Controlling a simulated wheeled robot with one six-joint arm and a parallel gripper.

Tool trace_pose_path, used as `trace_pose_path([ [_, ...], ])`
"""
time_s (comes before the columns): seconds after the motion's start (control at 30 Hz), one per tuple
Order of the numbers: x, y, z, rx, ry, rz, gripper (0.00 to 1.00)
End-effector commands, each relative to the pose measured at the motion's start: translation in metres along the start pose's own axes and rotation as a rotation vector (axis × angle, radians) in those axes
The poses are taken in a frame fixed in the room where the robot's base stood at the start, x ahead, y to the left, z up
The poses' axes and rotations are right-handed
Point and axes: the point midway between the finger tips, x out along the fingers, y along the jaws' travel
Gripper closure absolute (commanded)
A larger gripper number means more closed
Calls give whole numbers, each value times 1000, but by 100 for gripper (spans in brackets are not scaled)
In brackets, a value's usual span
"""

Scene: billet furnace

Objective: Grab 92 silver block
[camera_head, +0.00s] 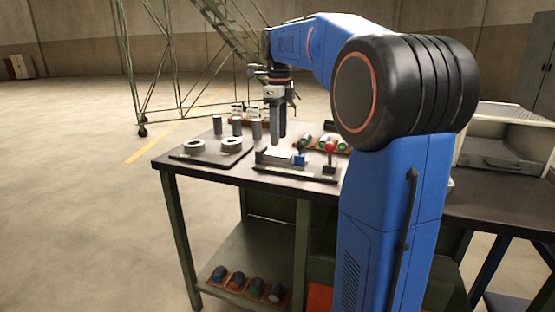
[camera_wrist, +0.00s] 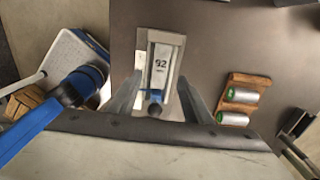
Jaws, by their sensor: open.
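The silver block (camera_wrist: 162,60), marked "92" on its top, lies in a narrow grey fixture (camera_wrist: 141,40) on the dark tabletop. In the head view it shows as a pale block on the dark-based fixture (camera_head: 268,158). A small blue part (camera_wrist: 152,96) and a dark round knob (camera_wrist: 155,110) sit at its near end in the wrist view. My gripper (camera_wrist: 160,80) is open, with one finger on each side of the block's near end. In the head view my gripper (camera_head: 276,138) points down over the fixture. I cannot tell whether the fingers touch the block.
A wooden rack (camera_wrist: 233,118) with green-ended cylinders lies right of the fixture. Two pale rings (camera_head: 231,145) and several upright dark cylinders (camera_head: 217,125) stand to the left on the table. A red knob (camera_head: 329,147) rises near the front edge.

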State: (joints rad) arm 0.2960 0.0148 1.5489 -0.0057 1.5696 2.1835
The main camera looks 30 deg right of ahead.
Motion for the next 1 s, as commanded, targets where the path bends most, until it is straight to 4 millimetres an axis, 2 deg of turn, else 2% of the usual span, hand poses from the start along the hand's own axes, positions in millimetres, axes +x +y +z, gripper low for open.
trace_pose_path([
  [0.27,18,0,1,0,1,1,55],
  [0.5,50,0,2,0,1,1,55],
  [0.6,58,0,2,0,1,1,55],
  [0.87,61,0,3,0,0,0,55],
  [0.9,61,0,2,0,0,0,57],
  [1.0,61,0,2,0,0,0,81],
])
